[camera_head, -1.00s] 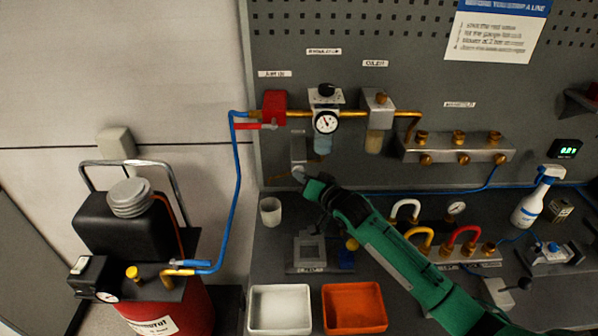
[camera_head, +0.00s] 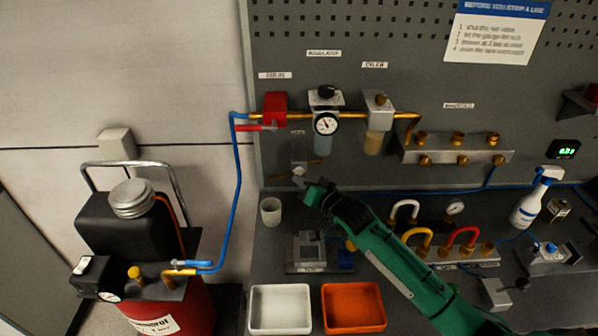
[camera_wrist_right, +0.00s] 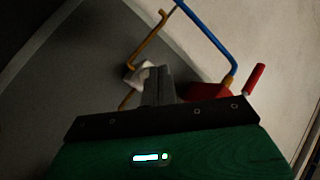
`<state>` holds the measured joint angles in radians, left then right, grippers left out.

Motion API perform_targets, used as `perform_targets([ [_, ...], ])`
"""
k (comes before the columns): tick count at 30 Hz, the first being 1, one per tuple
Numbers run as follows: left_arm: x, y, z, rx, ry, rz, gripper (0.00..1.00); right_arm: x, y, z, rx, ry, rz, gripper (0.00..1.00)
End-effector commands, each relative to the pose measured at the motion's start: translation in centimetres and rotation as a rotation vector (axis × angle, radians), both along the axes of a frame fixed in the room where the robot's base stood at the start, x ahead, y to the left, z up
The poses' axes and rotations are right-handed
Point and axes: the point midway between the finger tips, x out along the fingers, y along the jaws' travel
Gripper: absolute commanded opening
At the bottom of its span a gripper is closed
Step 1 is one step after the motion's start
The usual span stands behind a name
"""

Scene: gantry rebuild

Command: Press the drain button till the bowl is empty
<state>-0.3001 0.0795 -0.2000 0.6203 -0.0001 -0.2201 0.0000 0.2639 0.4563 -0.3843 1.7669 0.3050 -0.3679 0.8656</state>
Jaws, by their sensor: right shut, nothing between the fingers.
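The regulator unit (camera_head: 325,97), with a round gauge (camera_head: 326,123), hangs on the pegboard. A greyish bowl (camera_head: 322,145) sits under the gauge; its liquid level is hard to read. A second bowl (camera_head: 374,143) with amber contents hangs to its right. A small grey fitting (camera_head: 299,152) with a pale knob is left of the greyish bowl. I cannot make out a drain button for certain. My right gripper (camera_head: 306,188) is shut and empty, just below the fitting. In the wrist view its closed fingers (camera_wrist_right: 158,84) lie beside a pale knob (camera_wrist_right: 140,77); contact is unclear. My left gripper is out of view.
A red valve (camera_head: 274,108) with a red lever is at the upper left. A red tank (camera_head: 180,312) stands left.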

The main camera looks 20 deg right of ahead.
Motion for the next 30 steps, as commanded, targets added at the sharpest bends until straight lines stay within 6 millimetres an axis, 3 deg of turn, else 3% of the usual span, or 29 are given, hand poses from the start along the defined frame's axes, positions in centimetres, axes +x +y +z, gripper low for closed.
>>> perform_targets([
  [5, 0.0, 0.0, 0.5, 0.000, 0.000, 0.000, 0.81, -0.6, 0.2, 0.1, 0.002, 0.001, 0.001, 0.00],
  [18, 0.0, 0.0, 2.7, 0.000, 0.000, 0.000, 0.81, -4.5, 1.3, 0.1, 0.000, 0.001, 0.001, 0.00],
  [30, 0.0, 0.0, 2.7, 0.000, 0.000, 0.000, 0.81, -4.8, 1.4, 0.0, 0.000, 0.001, 0.001, 0.00],
])
